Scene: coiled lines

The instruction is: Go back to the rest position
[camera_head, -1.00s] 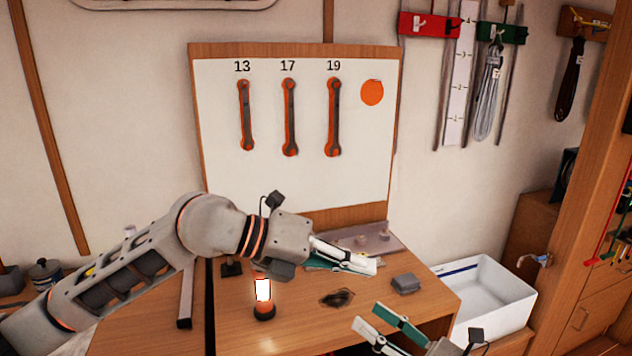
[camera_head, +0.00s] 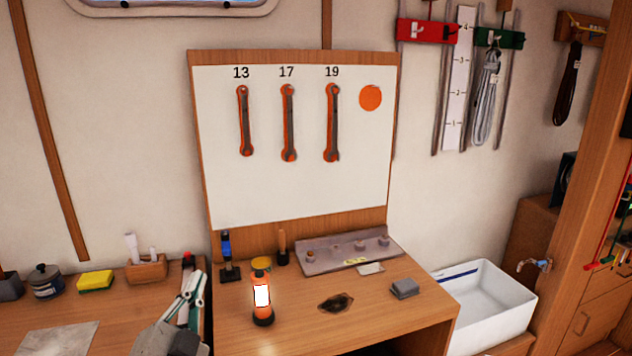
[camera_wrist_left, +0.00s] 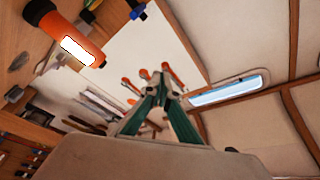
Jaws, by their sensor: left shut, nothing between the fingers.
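My left gripper (camera_head: 192,292) is low at the left in the head view, near the left edge of the desk with the lantern. Its fingers are shut and hold nothing. In the left wrist view its green and grey fingers (camera_wrist_left: 160,82) meet at the tips, pointing toward the white tool board. My right gripper is not in the head view.
An orange lantern (camera_head: 262,298) stands lit on the desk, right of my left gripper; it also shows in the wrist view (camera_wrist_left: 68,40). A yellow sponge (camera_head: 95,281) and a wooden holder (camera_head: 147,268) stand left. A grey block (camera_head: 405,288) lies near a white basin (camera_head: 487,300).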

